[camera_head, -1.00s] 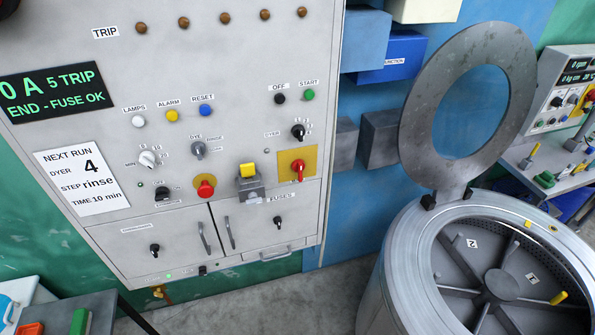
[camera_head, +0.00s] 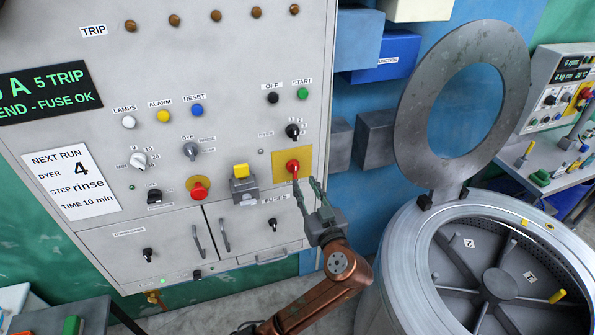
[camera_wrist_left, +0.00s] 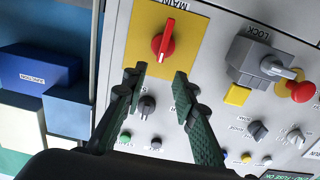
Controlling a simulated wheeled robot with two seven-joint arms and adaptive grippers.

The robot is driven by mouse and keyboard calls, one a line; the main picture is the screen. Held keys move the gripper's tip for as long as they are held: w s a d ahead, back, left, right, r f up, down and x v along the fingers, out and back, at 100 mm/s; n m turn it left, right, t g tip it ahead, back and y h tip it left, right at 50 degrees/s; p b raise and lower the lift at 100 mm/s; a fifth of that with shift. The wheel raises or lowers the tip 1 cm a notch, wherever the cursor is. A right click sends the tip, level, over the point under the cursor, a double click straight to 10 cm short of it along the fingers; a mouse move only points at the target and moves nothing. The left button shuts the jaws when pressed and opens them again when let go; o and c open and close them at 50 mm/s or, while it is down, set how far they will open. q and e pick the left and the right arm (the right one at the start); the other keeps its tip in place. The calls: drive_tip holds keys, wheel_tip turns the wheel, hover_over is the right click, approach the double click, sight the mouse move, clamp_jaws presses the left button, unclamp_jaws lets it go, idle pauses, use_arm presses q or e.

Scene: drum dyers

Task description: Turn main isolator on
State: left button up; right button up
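The main isolator is a red rotary handle (camera_head: 293,167) on a yellow plate (camera_head: 305,155) at the lower right of the grey control panel. In the left wrist view the red handle (camera_wrist_left: 164,42) sits on its yellow plate (camera_wrist_left: 185,24) under an upside-down "MAIN" label. My left gripper (camera_head: 305,181) is open and empty, its two fingers pointing up just below the handle in the head view. In the left wrist view the fingertips (camera_wrist_left: 158,80) are apart, and the handle lies beyond them, not between them. My right gripper is not in view.
Left of the isolator are a grey lock block with a yellow tab (camera_head: 241,171) and a red knob (camera_head: 198,190). A black selector (camera_head: 293,131) is just above it. A dyer drum with a raised ring lid (camera_head: 411,120) stands to the right.

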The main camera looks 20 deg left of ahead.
sight(296, 167)
use_arm(q)
drive_tip(key=p+x, duration=0.1)
drive_tip(key=x, duration=0.6)
drive_tip(key=shift+w+a, duration=0.2)
drive_tip(key=shift+w, duration=0.05)
drive_tip(key=shift+c, duration=0.3)
clamp_jaws()
